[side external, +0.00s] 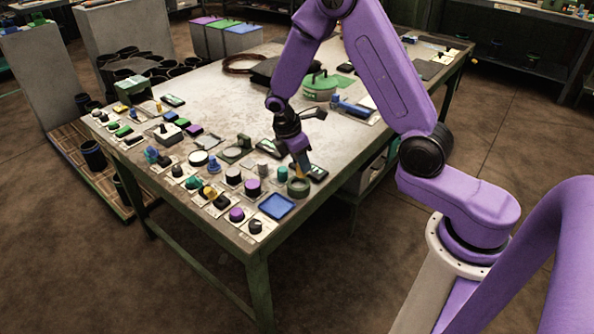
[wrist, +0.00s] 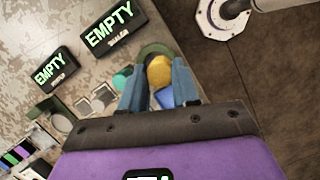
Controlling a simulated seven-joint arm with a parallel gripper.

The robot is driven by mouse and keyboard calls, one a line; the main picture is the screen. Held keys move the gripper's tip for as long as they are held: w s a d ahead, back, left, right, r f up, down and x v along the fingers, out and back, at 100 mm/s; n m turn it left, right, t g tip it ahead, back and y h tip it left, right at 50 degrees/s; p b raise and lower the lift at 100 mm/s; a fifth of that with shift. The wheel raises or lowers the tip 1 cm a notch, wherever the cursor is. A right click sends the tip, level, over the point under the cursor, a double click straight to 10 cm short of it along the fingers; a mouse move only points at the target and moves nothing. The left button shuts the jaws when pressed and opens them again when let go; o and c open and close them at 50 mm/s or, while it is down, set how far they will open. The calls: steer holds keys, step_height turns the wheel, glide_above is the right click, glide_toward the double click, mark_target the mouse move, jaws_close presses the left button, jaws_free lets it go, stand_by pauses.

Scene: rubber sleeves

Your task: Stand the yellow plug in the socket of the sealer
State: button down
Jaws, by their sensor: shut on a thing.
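My gripper (wrist: 160,84) is shut on the yellow plug (wrist: 159,72), which sits between its two blue fingers in the wrist view. In the side view the plug (side external: 299,173) shows as a small yellow bit below my gripper (side external: 299,164). A round dark green ring-shaped socket (side external: 298,187) stands right under it, near the table's edge. In the wrist view the socket's green rim (wrist: 156,47) shows just beyond the plug. I cannot tell whether the plug touches the socket. A black display (wrist: 112,30) beside it reads "EMPTY" and "SEALER".
A blue square tray (side external: 277,205) lies in front of the socket. A purple-topped black cylinder (side external: 253,187) and a teal-topped one (side external: 282,174) stand close to its left. A second "EMPTY" display (wrist: 56,69) lies farther left. Many small parts crowd the table's near edge.

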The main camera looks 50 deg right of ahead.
mark_target(297, 171)
steer(key=shift+w+d+f, duration=0.1)
steer(key=shift+w+f, duration=0.5)
steer(key=shift+f, duration=1.65)
steer(key=shift+f, duration=0.1)
steer(key=c, duration=0.8)
jaws_free()
